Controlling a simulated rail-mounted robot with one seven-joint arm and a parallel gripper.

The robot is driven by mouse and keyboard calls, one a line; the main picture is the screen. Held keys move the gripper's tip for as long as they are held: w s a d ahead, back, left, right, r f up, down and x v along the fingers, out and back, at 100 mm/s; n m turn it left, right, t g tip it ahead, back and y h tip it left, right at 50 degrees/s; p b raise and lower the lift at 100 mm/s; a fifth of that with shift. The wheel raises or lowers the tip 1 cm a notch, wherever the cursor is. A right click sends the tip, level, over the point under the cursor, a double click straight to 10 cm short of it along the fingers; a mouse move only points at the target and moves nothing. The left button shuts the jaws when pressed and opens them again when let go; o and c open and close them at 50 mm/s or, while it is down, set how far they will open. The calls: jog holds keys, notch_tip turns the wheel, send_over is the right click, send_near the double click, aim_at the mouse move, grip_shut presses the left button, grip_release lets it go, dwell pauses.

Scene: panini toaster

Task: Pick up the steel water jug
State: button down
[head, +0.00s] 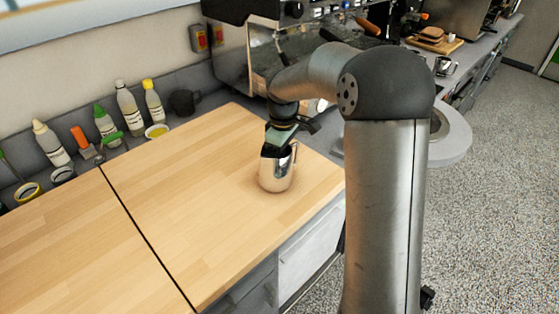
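The steel water jug (275,174) stands upright on the wooden worktop (190,165), near its right edge. It is shiny and has a handle on its right side. My gripper (279,146) is directly above the jug and overlaps its rim in the head view. The fingertips are dark and small here, and the arm and the jug's rim partly hide them. I cannot tell whether they touch the jug or whether they are open or shut.
Several bottles (128,108) and a dark mug (184,102) line the back ledge. A large coffee machine (262,55) stands behind my arm. Another metal jug (444,66) is on the far counter. The left of the worktop is clear.

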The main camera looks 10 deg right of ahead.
jog(key=shift+r, duration=0.15)
jog(key=shift+r, duration=1.1)
jog(key=s+a+r+b, duration=0.3)
jog(key=s+a+r, duration=0.5)
jog(key=s+r, duration=0.2)
jog(key=shift+s+a+r, duration=0.25)
jog(key=shift+s+a, duration=0.1)
jog(key=shift+s, duration=0.05)
dwell(0.8)
jog(key=w+d+f+m, duration=0.3)
jog(key=w+d+m, duration=0.4)
jog(key=d+m, duration=0.2)
jog(key=shift+d+m, duration=0.2)
jog(key=shift+m, duration=0.3)
